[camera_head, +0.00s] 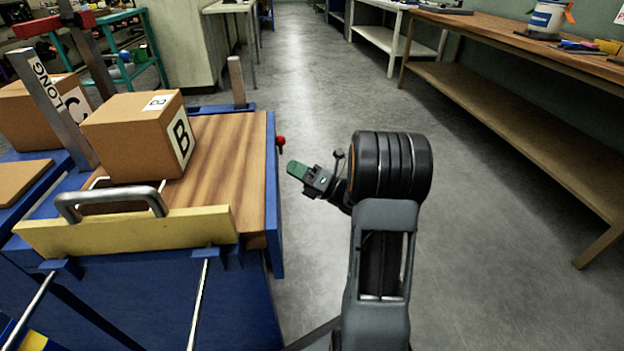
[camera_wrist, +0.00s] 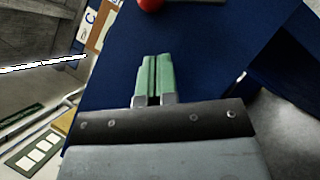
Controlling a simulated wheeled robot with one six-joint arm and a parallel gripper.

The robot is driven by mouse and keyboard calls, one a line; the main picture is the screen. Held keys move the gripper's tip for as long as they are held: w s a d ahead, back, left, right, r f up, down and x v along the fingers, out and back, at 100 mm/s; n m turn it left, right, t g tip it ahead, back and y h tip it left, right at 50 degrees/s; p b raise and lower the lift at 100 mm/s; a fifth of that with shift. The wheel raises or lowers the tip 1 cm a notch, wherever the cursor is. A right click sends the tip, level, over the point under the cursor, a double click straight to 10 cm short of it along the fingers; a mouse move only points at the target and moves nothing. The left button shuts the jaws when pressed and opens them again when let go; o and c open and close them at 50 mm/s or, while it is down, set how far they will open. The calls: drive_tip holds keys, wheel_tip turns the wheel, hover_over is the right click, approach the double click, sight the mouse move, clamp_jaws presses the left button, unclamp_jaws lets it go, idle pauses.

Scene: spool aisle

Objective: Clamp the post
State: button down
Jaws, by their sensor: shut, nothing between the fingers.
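A short grey metal post (camera_head: 237,82) stands upright at the far right corner of the blue cart with a wooden top. A taller grey post (camera_head: 52,108) marked "LONG" leans in the picture at the cart's left. A red ball knob (camera_head: 280,142) sticks out from the cart's right side; it also shows at the top edge of the wrist view (camera_wrist: 150,4). My gripper (camera_head: 293,167) is shut and empty just right of and below the knob, apart from it in the picture. Its green fingers (camera_wrist: 153,62) lie together before the blue cart side (camera_wrist: 110,75).
Box B (camera_head: 135,137) stands on the wooden top (camera_head: 225,165), and another box (camera_head: 35,115) is behind it at left. A yellow bar (camera_head: 130,233) with a metal handle crosses the cart's near end. A long workbench (camera_head: 490,40) lines the right. The grey aisle floor between is clear.

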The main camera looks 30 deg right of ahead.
sight(280, 146)
drive_tip(key=shift+w+d+r+b, duration=0.1)
drive_tip(key=shift+w+r+b, duration=0.05)
drive_tip(key=shift+w+r, duration=0.65)
drive_tip(key=shift+w+r+b, duration=0.15)
drive_tip(key=shift+w+r, duration=0.4)
drive_tip(key=shift+w, duration=0.3)
